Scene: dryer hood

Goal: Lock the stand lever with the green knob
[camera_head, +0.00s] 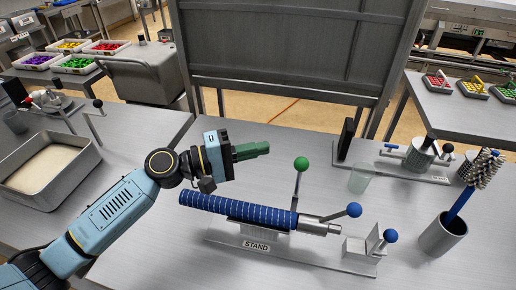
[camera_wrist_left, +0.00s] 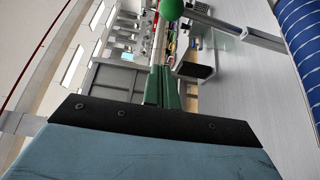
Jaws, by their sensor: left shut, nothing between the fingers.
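The green knob (camera_head: 301,164) tops a thin stand lever (camera_head: 297,186) that stands nearly upright behind the blue striped cylinder (camera_head: 240,210). The cylinder lies on the metal stand (camera_head: 256,245), labelled STAND. My left gripper (camera_head: 268,148) is to the left of the knob and a little higher in the picture, apart from it. Its green fingers are shut and empty. In the left wrist view the green knob (camera_wrist_left: 171,8) is at the top edge, beyond the fingertips (camera_wrist_left: 157,68), with the lever running right. My right gripper is not in view.
Blue knobs (camera_head: 354,210) are at the stand's right end. A metal tray (camera_head: 50,170) is at left. A dark panel (camera_head: 290,50) rises behind the table.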

